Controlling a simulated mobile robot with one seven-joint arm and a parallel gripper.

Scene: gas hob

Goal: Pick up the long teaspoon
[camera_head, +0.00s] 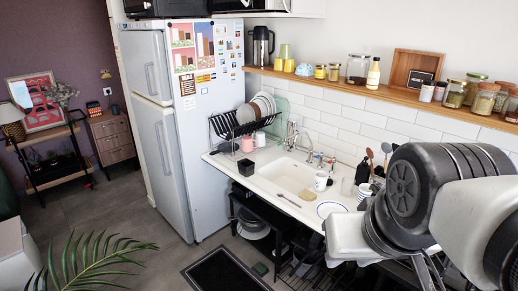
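A thin, dark, long-handled utensil (289,200) lies on the front rim of the sink. It may be the long teaspoon, but it is too small to be sure. Spoon-like utensils, one reddish-brown (370,153) and one dark (387,148), stand upright behind the sink's right end, partly hidden by my arm. My arm fills the lower right, over the right part of the counter. The fingertips of my gripper cannot be made out, and no object shows in its grip.
The white sink (262,186) holds a tan item (308,194). A white cup (321,181) and a plate (331,209) stand to its right. A dish rack (245,122), a pink cup (247,144) and a black cup (246,167) are at left. A shelf (340,86) of jars runs above.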

